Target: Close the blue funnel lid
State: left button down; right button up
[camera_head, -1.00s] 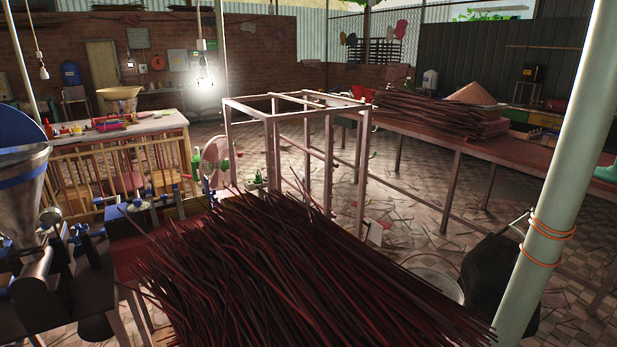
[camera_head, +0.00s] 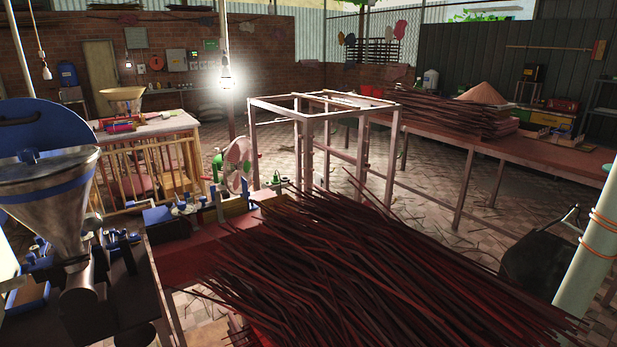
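The blue funnel lid (camera_head: 40,128) is a round blue disc with a dark slot-like handle. It stands raised, nearly upright, behind the rim of the metal funnel (camera_head: 50,205) at the left edge. The funnel is silver with a blue band and sits on the extruder machine (camera_head: 85,285). The lid's left side is cut off by the picture edge. Neither of my grippers shows in the head view.
A large pile of dark red incense sticks (camera_head: 340,270) covers the table in front. A metal frame (camera_head: 320,112) and a fan (camera_head: 237,165) stand behind it. A pale post (camera_head: 592,255) is at the right. Tiled floor (camera_head: 440,225) is open in the middle.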

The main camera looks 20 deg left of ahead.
aim_at(45, 125)
jog(key=k+j, duration=0.1)
jog(key=j, duration=0.45)
jog(key=k+j, duration=0.1)
jog(key=j, duration=0.4)
jog(key=k+j, duration=0.1)
jog(key=j, duration=0.45)
jog(key=k+j, duration=0.1)
jog(key=j, duration=0.45)
jog(key=k+j, duration=0.1)
jog(key=j, duration=0.45)
